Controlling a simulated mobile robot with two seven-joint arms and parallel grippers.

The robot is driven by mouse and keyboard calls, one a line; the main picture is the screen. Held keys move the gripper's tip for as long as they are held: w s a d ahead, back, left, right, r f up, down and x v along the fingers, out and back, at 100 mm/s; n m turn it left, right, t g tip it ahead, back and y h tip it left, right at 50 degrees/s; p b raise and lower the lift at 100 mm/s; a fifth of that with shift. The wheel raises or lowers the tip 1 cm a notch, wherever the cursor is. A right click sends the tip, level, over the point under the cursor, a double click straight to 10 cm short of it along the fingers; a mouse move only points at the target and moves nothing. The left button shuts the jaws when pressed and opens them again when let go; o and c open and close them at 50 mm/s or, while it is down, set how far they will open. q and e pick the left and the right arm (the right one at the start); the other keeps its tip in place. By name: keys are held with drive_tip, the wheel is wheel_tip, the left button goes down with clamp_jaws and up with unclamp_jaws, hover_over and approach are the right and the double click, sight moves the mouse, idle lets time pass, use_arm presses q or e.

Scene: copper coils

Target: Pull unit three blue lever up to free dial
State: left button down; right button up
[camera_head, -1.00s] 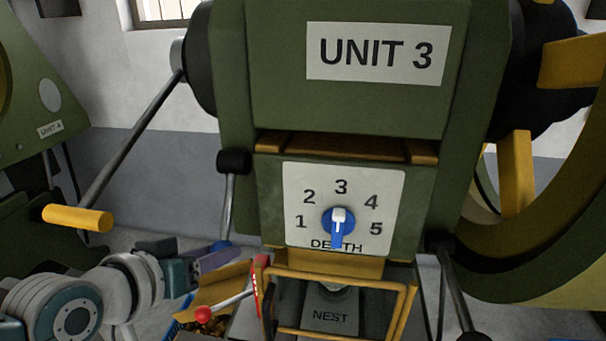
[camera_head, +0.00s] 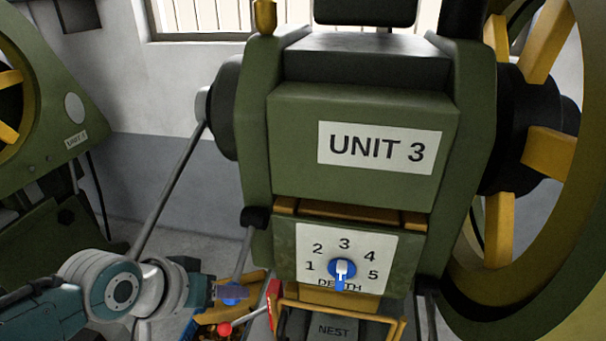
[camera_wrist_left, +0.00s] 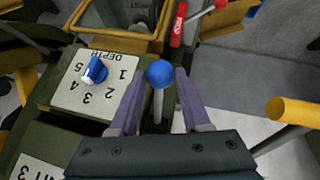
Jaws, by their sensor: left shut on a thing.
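The Unit 3 press (camera_head: 290,150) stands ahead, with a blue dial (camera_head: 342,269) on its white depth plate numbered 1 to 5. The dial's blue tail points down, below the 3; the dial also shows in the left wrist view (camera_wrist_left: 95,71). The blue lever (camera_head: 246,250) hangs at the plate's left side, slanting down and left to a blue ball knob (camera_wrist_left: 159,73). My left gripper (camera_head: 228,293) is shut on the knob, its purple fingers on either side of it. The fingers partly hide the knob in the head view. My right gripper is out of view.
A long grey rod (camera_head: 165,190) slopes left of the press; a yellow handle (camera_wrist_left: 292,111) shows in the wrist view. A red-knobbed lever (camera_head: 225,328) and a yellow guard frame (camera_head: 345,311) are low in front.

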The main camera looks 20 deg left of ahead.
use_arm(q)
drive_tip(key=shift+w+r, duration=0.25)
drive_tip(key=c, duration=0.6)
unclamp_jaws()
drive_tip(key=shift+o, duration=1.1)
drive_tip(key=shift+s+f, duration=0.1)
drive_tip(key=p+v, duration=0.1)
drive_tip(key=v, duration=0.9)
drive_tip(key=shift+p, duration=0.4)
